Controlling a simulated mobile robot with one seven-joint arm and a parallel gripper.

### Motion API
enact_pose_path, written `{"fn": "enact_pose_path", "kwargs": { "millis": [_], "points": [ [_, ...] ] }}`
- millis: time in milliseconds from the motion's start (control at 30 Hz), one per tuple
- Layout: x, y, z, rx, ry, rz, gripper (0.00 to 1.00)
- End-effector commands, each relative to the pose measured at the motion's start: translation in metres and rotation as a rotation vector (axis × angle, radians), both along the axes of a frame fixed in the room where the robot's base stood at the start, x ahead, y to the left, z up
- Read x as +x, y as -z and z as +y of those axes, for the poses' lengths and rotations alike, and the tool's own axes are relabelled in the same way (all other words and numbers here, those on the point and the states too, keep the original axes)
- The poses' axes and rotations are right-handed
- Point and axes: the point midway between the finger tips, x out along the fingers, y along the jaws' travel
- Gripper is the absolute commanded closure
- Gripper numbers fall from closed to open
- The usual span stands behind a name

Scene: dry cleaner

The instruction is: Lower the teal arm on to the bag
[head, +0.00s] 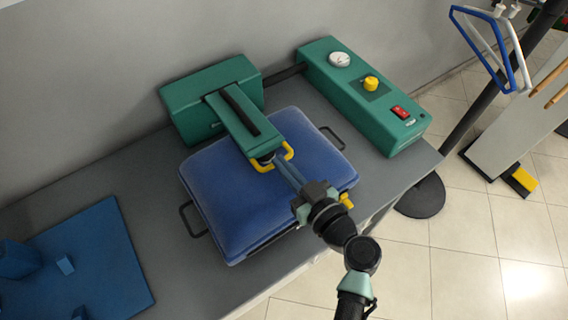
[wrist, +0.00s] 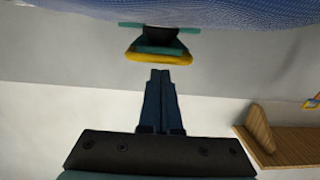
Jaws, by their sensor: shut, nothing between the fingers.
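The teal arm (head: 238,120) reaches from a teal housing (head: 205,103) out over the blue bag (head: 240,200), which lies on a grey counter. The arm's free end carries a yellow handle (head: 285,160). In the wrist view the yellow handle (wrist: 160,57) and the teal arm's end (wrist: 160,47) show close to the bag's blue woven surface (wrist: 235,13); I cannot tell whether they touch it. My gripper (head: 277,163) is shut and empty, its tips at the handle in the head view. In the wrist view my gripper (wrist: 160,73) points at the handle with a small visible gap.
A teal control box (head: 365,95) with a gauge, yellow knob and red switch stands at the back right. A blue mat (head: 100,260) with blue blocks lies at the left. A rack with hangers (head: 490,45) stands at the right. Counter around the bag is mostly clear.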

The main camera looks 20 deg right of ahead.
Motion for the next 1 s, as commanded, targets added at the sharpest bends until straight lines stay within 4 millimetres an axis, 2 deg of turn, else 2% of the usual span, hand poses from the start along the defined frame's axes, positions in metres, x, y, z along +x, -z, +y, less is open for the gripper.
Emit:
{"fn": "enact_pose_path", "kwargs": {
  "millis": [433,867,1000],
  "points": [
    [-0.003,0.04,0.0,0.0,-0.001,0.002,1.0],
    [-0.004,0.04,0.0,0.0,-0.001,0.005,1.0],
    [0.0,0.031,0.0,-0.002,-0.001,0.003,1.0]
  ]
}}
